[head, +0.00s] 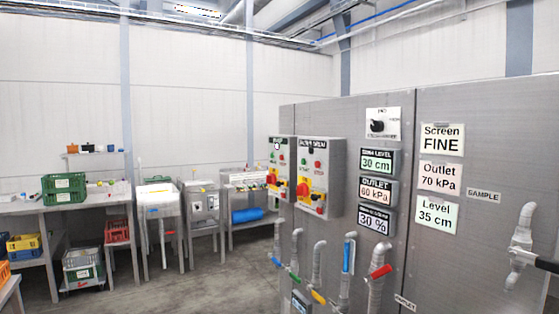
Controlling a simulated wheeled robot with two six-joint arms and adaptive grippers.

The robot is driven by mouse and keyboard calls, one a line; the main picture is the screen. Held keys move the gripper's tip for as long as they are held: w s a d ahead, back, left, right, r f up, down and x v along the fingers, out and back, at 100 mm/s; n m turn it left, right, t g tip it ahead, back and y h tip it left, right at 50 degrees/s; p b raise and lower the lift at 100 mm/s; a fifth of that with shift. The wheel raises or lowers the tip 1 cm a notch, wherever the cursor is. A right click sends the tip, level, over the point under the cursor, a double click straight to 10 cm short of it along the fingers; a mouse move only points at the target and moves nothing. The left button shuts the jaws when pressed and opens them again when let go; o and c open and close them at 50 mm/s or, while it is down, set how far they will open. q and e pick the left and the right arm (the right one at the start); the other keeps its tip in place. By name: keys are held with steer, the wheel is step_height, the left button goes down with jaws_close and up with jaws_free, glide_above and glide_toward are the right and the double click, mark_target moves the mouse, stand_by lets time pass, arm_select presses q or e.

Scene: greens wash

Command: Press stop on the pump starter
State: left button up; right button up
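Two grey starter boxes are mounted on the steel panel in the head view. The left starter box (287,172) has a small dark label that is too small to read surely, small green and red buttons, and a red-and-yellow switch (271,179) low down. The right starter box (322,178) has a label that seems to end in "DRUM", a green button (304,168), a red button (316,170) and a red-and-yellow switch (303,189). I cannot tell for certain which box is the pump starter. Neither of my grippers is in view.
Right of the boxes are a selector knob (377,126), displays reading 30 cm, 60 kPa and 30 %, and white signs (441,139). Pipes with coloured valve handles (348,255) stick out below. Benches with crates (64,188) stand at left; the floor (190,285) between is clear.

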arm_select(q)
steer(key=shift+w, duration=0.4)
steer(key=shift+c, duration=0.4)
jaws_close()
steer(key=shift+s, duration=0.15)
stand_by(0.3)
